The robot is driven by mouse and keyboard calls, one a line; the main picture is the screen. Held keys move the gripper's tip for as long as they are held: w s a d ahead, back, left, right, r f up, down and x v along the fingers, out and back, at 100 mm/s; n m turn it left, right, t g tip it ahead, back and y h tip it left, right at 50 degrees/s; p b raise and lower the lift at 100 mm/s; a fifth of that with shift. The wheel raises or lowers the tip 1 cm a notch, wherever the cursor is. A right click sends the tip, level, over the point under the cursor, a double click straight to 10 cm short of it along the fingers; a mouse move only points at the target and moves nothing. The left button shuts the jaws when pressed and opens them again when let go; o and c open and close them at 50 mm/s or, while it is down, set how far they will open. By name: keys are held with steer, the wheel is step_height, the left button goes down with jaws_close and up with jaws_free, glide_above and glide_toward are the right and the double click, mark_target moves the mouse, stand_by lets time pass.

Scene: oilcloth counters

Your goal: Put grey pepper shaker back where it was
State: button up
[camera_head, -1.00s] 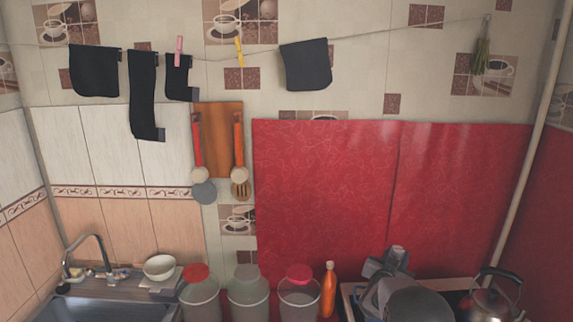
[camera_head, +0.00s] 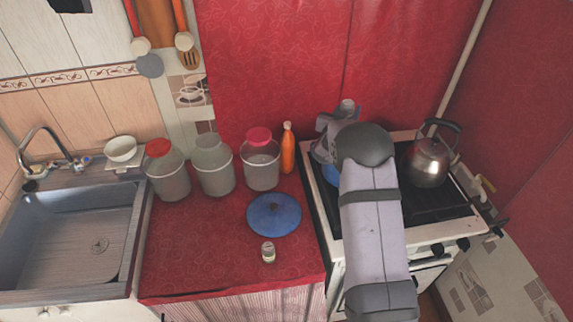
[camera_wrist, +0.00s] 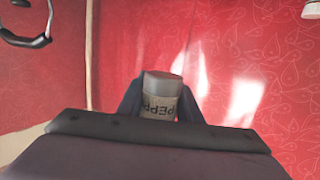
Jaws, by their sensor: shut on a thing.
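The grey pepper shaker (camera_wrist: 161,98) shows in the wrist view, with a grey cap and a pale label with part of the word PEPPER. My gripper (camera_wrist: 160,108) is shut on it, with dark fingers on both sides. Behind it is red oilcloth. A different small shaker with a pale cap (camera_head: 268,252) stands upright on the red counter (camera_head: 205,255), in front of a blue lid (camera_head: 274,214).
Several jars, one of them red-lidded (camera_head: 168,172), and an orange bottle (camera_head: 287,148) line the counter's back. A kettle (camera_head: 430,162) stands on the stove (camera_head: 440,215) at right. The sink (camera_head: 75,240) is at left. The counter's front left is clear.

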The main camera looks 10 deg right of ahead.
steer(key=s+a+f+n+t+y+b, duration=0.1)
steer(key=s+a+f+n+y, duration=0.2)
steer(key=s+a, duration=0.35)
steer(key=s+a+f+n+t+y+b, duration=0.1)
steer(key=s+a+f+y, duration=0.2)
steer(key=s+a+f, duration=0.35)
steer(key=s+a+f+n+y+b, duration=0.15)
steer(key=s+a, duration=0.25)
steer(key=s, duration=0.5)
steer(key=m+g+h+b, duration=0.2)
steer(key=m+h+b, duration=0.4)
steer(key=b, duration=1.1)
glide_above(306, 247)
step_height(306, 247, down, 14)
steer(key=shift+n+h, duration=0.45)
steer(key=shift+f, duration=4.95)
steer(key=shift+s, duration=0.1)
